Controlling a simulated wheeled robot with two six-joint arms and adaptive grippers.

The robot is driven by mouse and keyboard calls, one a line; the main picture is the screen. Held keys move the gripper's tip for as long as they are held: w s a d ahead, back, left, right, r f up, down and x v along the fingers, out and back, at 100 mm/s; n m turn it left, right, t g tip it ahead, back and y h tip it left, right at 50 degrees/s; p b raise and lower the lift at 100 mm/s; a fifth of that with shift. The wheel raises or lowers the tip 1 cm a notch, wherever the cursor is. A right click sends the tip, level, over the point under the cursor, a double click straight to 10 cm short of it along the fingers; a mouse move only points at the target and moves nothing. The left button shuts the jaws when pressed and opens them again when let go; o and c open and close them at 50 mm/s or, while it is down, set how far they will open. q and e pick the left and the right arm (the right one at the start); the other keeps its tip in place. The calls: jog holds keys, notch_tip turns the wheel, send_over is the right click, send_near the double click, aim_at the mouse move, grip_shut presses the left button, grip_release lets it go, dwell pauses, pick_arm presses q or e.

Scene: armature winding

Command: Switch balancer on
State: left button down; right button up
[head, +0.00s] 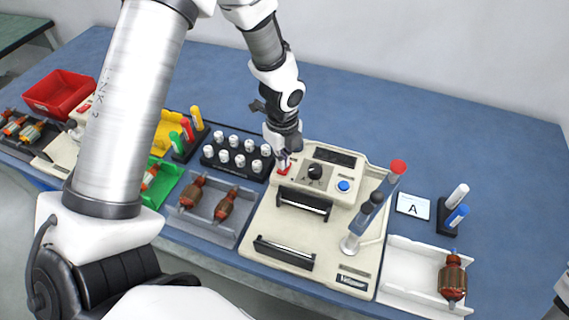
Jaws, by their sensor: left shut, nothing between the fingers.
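The balancer (277,225) is a cream machine in the middle of the table, with a dark display (335,157), a black knob (315,171), a blue round button (344,186) and dark slotted supports. A red switch (284,169) sits at its upper left corner. My left gripper (283,163) is shut and empty, pointing down with its fingertips at the red switch. They look to be touching it or just above it; I cannot tell which. The display looks dark.
A black rack of white-capped pieces (237,152) stands close left of the balancer. A grey tray (190,222) holds two armatures. A white tray (405,275) with an armature (452,279) lies right. The table's back is clear.

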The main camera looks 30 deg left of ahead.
pick_arm(q)
jog(key=shift+f+b, duration=0.55)
jog(key=shift+f, duration=0.65)
dwell(0.8)
notch_tip(320, 180, up, 7)
jog(key=p, duration=0.8)
jog(key=shift+r, duration=0.1)
jog(key=shift+s, duration=0.1)
